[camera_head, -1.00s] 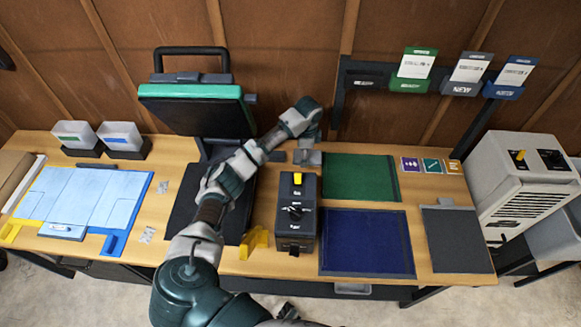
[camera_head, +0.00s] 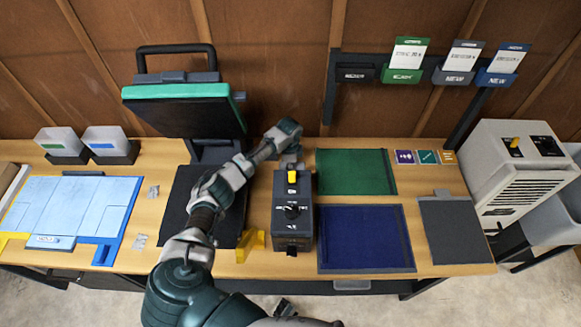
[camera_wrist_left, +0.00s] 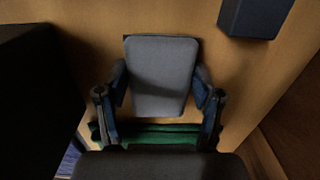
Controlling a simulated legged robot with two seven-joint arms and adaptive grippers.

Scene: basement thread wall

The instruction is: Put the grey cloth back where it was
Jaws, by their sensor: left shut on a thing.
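A flat grey piece with rounded corners, which looks like the grey cloth (camera_wrist_left: 160,85), lies between the fingers of my left gripper (camera_wrist_left: 162,73) in the left wrist view. The fingers are at its two side edges, shut on it. In the head view, my left gripper (camera_head: 291,158) is low at the back of the table, behind the dark control box (camera_head: 292,212) and left of the green mat (camera_head: 355,172). My arm mostly hides the cloth there. Whether the cloth touches the table is unclear.
The black press (camera_head: 185,115) stands left of my gripper, with a yellow block (camera_head: 250,243) in front. A blue mat (camera_head: 365,238) and a dark grey mat (camera_head: 455,232) lie to the right. Labelled pockets (camera_head: 402,76) hang at the back wall.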

